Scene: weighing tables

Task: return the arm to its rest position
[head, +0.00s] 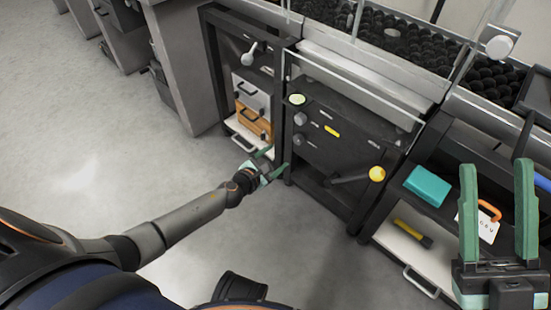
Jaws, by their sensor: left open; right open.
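My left gripper (273,162) is at the end of my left arm, which reaches out low over the floor from the left. Its green fingers are apart and nothing shows between them. It is beside the lower left edge of the dark cabinet, in front of the shelf with the drawers; I cannot tell whether it touches the cabinet. My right gripper (497,190) stands upright at the right edge of the view, with its two green fingers apart and empty. It covers part of the right-hand shelf.
The dark cabinet (345,135) has knobs and a yellow-ended handle (376,174). White and orange drawers (252,121) stand left of it. A teal box (427,186) and a yellow-black tool (412,233) lie on the right shelves. Grey floor (90,150) is clear at left.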

